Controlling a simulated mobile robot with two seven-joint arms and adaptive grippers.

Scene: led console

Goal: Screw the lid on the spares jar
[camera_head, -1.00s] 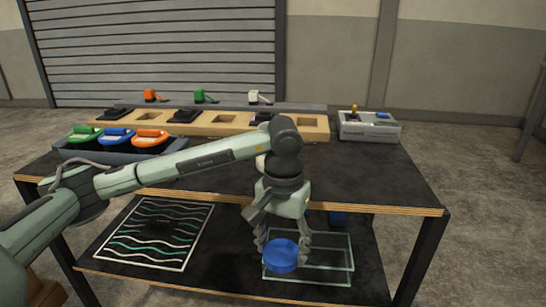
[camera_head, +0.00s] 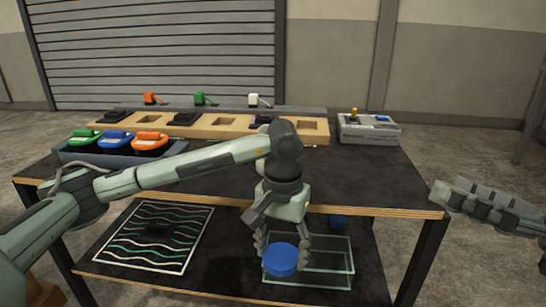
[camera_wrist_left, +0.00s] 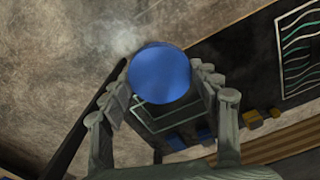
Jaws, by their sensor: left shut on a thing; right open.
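My left gripper (camera_head: 283,247) points down at the front of the table and is shut on a round blue lid (camera_head: 281,260). The lid also shows in the left wrist view (camera_wrist_left: 160,73), between the two fingers. No jar body can be made out; the lid may hide whatever is under it. The lid appears over the left part of a clear glass-like box (camera_head: 349,268) at the lower shelf. My right gripper (camera_head: 448,194) is open and empty at the right, beside the table's front right corner and far from the lid.
The dark table top (camera_head: 385,180) is clear at the front right. A wooden board with square holes (camera_head: 215,125), a tray of coloured boats (camera_head: 75,155) and a grey control box (camera_head: 368,130) stand behind. A wavy-lined panel (camera_head: 150,240) lies on the lower shelf (camera_head: 225,265).

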